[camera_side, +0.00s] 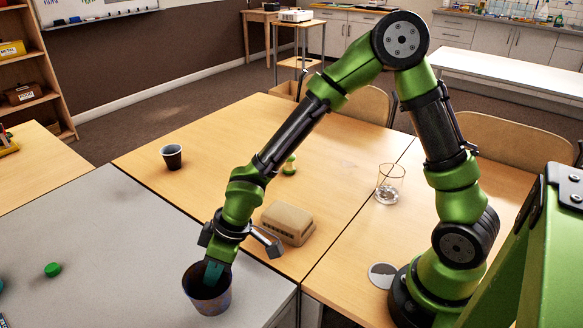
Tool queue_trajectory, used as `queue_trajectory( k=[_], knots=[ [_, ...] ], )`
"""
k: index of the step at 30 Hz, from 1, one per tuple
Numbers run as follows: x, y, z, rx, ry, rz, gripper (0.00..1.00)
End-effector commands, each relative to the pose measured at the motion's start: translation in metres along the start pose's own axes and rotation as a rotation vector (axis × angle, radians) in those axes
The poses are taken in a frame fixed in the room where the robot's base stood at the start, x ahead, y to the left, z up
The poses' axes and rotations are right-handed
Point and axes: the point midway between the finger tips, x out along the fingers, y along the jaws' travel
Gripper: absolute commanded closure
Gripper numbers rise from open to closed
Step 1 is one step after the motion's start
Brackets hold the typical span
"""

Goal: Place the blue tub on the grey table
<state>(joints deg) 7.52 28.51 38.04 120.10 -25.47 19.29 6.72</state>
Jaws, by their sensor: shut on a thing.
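The blue tub (207,302), dark blue with brownish patches, is at the near edge of the grey table (120,235), towards its right corner. It stands roughly upright with its mouth up. My gripper (212,273) comes down from above and is shut on the tub at its rim, with one finger showing at the mouth. The tub's base is over the grey surface; I cannot tell whether it touches it. The inside of the tub is mostly hidden by the gripper.
A green cap (52,270) lies left on the grey table. The grey table's middle is clear.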

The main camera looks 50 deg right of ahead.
Motion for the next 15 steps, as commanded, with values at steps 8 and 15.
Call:
queue_trajectory(
  k=[8,15],
  knots=[
    [0.023,0.004,0.009,0.0,0.0,0.0,1.0],
    [0.023,0.004,0.009,0.001,0.0,0.0,1.0]
  ],
)
